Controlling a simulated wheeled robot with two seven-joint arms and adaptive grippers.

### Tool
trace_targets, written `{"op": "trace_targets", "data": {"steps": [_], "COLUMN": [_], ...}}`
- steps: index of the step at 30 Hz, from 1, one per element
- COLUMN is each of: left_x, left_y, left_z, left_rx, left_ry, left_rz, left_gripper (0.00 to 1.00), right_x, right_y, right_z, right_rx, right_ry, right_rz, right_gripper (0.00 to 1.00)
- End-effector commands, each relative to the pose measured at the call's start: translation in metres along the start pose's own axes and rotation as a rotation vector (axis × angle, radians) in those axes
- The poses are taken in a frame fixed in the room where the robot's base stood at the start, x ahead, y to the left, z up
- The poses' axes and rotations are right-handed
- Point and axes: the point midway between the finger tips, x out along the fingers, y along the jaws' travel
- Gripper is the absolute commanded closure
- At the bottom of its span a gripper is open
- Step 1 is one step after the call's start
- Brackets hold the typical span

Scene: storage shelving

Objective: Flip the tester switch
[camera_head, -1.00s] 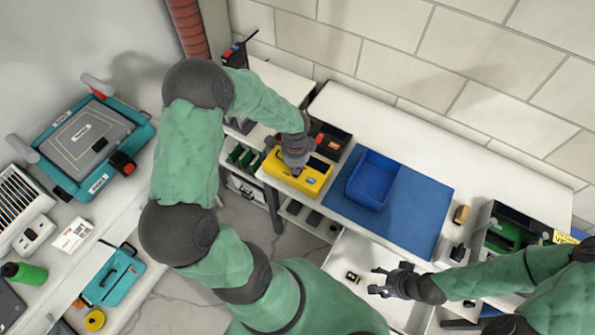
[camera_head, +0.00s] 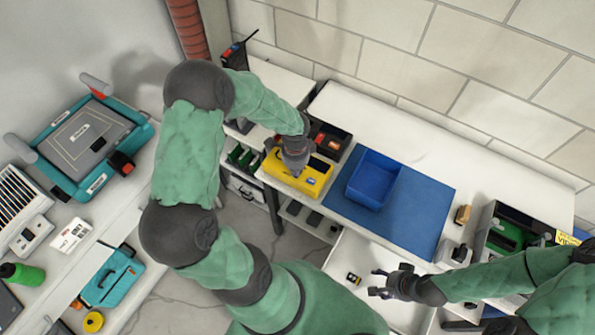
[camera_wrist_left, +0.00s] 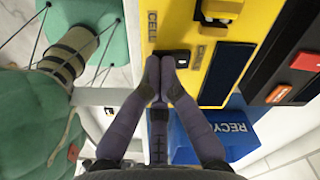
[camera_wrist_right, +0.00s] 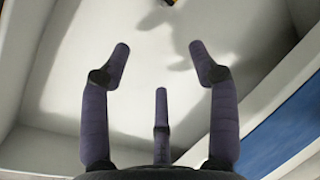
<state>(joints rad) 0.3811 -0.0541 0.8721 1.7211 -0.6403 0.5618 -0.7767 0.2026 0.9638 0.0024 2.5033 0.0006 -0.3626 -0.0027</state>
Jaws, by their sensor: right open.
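The yellow tester (camera_head: 314,182) sits at the left end of the workbench. In the left wrist view the tester (camera_wrist_left: 174,20) shows the word CELL and a black switch (camera_wrist_left: 182,58). My left gripper (camera_head: 292,172) is over the tester. Its fingertips (camera_wrist_left: 160,68) are together with nothing seen between them, right beside the switch. I cannot tell whether they touch it, and they hide part of that area. My right gripper (camera_head: 376,282) is open and empty above the open white drawer; it also shows in the right wrist view (camera_wrist_right: 158,52).
A blue bin (camera_head: 374,180) stands on a blue mat (camera_head: 420,217), right of the tester. A black tray (camera_head: 333,138) with red items is behind the tester. A small item (camera_head: 353,279) lies in the drawer (camera_head: 345,250). The back of the bench (camera_head: 430,145) is clear.

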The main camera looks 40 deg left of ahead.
Motion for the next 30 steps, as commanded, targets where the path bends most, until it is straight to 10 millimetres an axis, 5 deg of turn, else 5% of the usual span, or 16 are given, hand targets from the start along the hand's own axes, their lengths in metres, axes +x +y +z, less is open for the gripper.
{"op": "trace_targets", "data": {"steps": [16, 30], "left_x": [0.003, -0.029], "left_y": [0.0, 0.0], "left_z": [0.0, 0.0], "left_rx": [0.0, 0.0], "left_ry": [0.0, 0.0], "left_rz": [0.001, 0.0], "left_gripper": [1.0, 1.0], "right_x": [0.002, -0.023], "right_y": [0.001, -0.008], "right_z": [0.0, 0.001], "right_rx": [0.0, 0.0], "right_ry": [0.0, 0.0], "right_rz": [0.0, 0.0], "right_gripper": [0.39, 0.39]}}
